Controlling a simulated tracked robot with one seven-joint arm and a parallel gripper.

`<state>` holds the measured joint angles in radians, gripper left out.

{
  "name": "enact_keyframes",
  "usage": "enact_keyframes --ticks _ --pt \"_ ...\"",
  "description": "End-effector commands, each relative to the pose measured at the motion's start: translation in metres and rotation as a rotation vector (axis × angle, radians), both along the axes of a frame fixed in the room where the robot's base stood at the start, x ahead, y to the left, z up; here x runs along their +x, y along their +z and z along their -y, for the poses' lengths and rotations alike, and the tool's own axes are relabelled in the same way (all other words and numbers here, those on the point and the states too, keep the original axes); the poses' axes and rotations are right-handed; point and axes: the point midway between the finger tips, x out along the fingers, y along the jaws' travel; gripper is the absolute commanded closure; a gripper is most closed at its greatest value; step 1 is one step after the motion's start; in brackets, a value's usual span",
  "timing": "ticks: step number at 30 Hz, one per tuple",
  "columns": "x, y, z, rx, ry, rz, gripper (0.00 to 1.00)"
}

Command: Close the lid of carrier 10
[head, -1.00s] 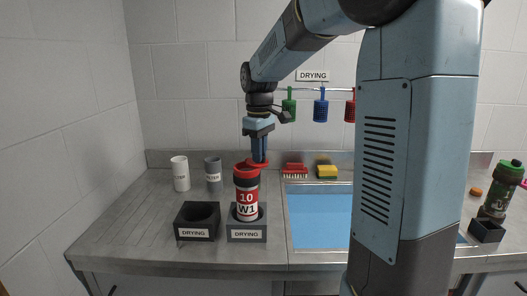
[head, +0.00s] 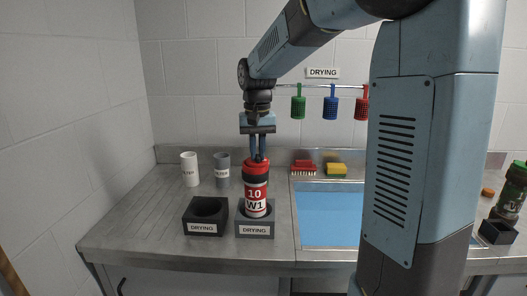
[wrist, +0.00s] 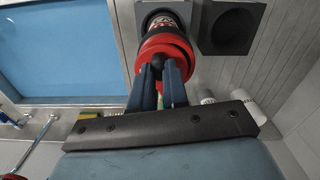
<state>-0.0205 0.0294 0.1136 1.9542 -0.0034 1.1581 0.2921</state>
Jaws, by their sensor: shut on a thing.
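Carrier 10 (head: 255,196), red and white with a black band and marked 10 and W1, stands upright in the right-hand grey drying holder (head: 250,230). Its red lid (head: 256,169) lies across the top and looks level. Whether it is latched I cannot tell. My gripper (head: 258,160) points down directly above the carrier. In the wrist view my gripper (wrist: 164,68) has its blue fingers shut on a small dark part in the middle of the red lid (wrist: 162,45). The fingers hide part of the lid.
An empty black drying holder (head: 205,222) stands to the left. A white tube (head: 190,169) and a grey tube (head: 222,171) stand behind it. The blue sink (head: 325,213) is to the right, with a red brush (head: 303,168) and yellow sponge (head: 336,169) behind it.

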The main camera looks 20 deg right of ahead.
Motion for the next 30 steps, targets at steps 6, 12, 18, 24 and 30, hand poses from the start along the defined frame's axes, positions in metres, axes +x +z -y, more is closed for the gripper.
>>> enact_keyframes --ticks 6,12,18,24,30 --pt "0.001 -0.0001 -0.004 0.0 -0.097 0.0 1.0" --pt "0.0015 -0.0001 -0.0058 0.0 -0.14 0.0 1.0" --pt "0.0015 -0.0002 -0.0063 0.0 -0.15 0.0 1.0" --pt "0.0015 -0.0003 -0.0064 0.0 -0.15 0.0 1.0" --pt "0.0014 -0.0002 -0.0066 0.0 -0.149 0.0 0.73"
